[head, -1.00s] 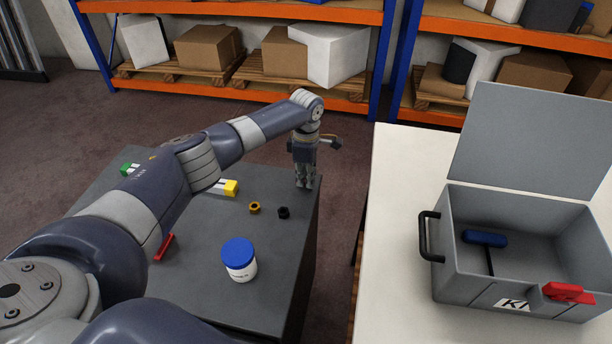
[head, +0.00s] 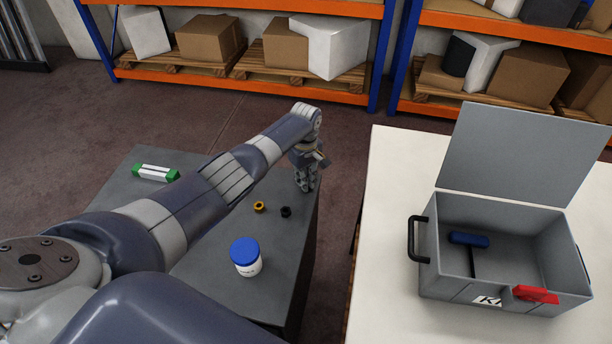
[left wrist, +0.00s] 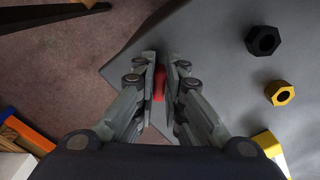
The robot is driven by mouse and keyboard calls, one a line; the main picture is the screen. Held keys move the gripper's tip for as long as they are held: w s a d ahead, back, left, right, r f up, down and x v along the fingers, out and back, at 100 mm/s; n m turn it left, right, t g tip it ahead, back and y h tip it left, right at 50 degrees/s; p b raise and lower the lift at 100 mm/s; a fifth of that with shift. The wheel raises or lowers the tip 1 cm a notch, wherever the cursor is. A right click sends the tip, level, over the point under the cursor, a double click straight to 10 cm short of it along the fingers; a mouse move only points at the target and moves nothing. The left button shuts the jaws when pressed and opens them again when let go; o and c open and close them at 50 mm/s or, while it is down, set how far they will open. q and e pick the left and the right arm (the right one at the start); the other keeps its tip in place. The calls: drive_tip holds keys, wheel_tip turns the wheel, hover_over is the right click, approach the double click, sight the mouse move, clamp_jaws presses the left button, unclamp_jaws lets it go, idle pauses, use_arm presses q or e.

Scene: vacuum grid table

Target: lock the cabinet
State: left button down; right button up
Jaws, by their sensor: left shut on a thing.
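My left gripper (head: 306,186) is at the far right corner of the dark grey table (head: 285,262), pointing down. In the left wrist view its fingers (left wrist: 160,80) are closed on a small red object (left wrist: 159,83), mostly hidden between them. I cannot tell its full shape, or whether it touches the table. No cabinet shows plainly. A grey box (head: 450,273) with its lid (head: 520,150) raised stands on the white table, with a red part (head: 536,294) on its front. My right gripper is not in view.
A black nut (head: 286,212), a yellow nut (head: 259,207) and a white jar with a blue lid (head: 245,258) stand near the gripper. A green-and-white block (head: 155,173) lies at the far left. A blue-headed tool (head: 469,240) lies in the box. A gap separates the tables.

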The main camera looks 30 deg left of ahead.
use_arm(q)
drive_tip(key=m, duration=0.5)
drive_tip(key=shift+s+a+m+p, duration=0.2)
drive_tip(key=shift+m+p, duration=0.1)
drive_tip(key=shift+p, duration=0.1)
drive_tip(key=shift+a+r+m, duration=0.1)
drive_tip(key=shift+a+m, duration=0.05)
drive_tip(key=shift+m, duration=1.95)
drive_tip(key=c, duration=1.7)
unclamp_jaws()
wheel_tip(320, 180, up, 12)
